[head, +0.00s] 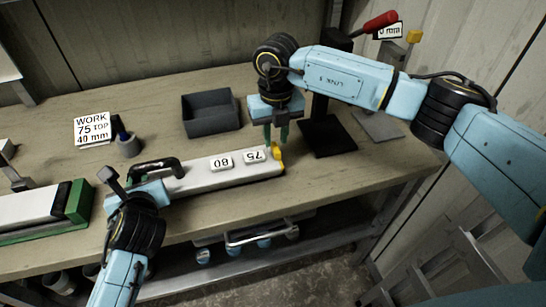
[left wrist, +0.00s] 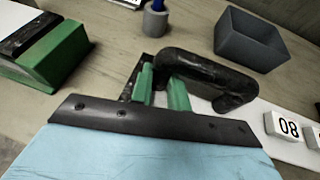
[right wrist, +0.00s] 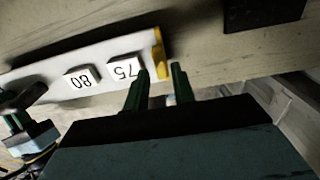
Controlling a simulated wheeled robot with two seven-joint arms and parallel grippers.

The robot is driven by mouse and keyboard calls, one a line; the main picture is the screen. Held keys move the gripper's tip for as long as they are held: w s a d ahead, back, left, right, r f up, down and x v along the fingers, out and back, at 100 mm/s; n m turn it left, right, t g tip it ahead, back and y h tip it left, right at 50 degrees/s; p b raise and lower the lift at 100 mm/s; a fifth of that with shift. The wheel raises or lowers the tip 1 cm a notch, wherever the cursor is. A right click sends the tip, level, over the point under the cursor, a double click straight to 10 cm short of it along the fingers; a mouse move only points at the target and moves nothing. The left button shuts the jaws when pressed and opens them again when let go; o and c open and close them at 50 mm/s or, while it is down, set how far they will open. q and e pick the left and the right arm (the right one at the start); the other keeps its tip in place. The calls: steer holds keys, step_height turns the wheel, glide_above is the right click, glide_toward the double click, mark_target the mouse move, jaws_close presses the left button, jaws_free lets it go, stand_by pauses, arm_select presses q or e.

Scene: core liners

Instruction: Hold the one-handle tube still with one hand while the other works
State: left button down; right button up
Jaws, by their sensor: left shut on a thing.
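The one-handle tube (head: 215,175) is a long white box-like piece lying on the bench. It has a black handle (head: 155,166) at its left end, labels 80 and 75 on top, and a yellow end piece (head: 278,155) at its right end. My left gripper (head: 148,184) is at the handle end; in the left wrist view its green fingers (left wrist: 160,88) are shut on the black handle (left wrist: 205,72). My right gripper (head: 276,137) points down above the yellow end, its fingers apart and empty. The right wrist view shows the yellow piece (right wrist: 160,52) just beyond these fingers (right wrist: 160,82).
A green-ended white piece (head: 30,208) lies left. A black stand (head: 325,135) with a red handle is at right. A shelf runs below.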

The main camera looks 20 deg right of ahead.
steer(key=shift+f, duration=1.35)
jaws_close()
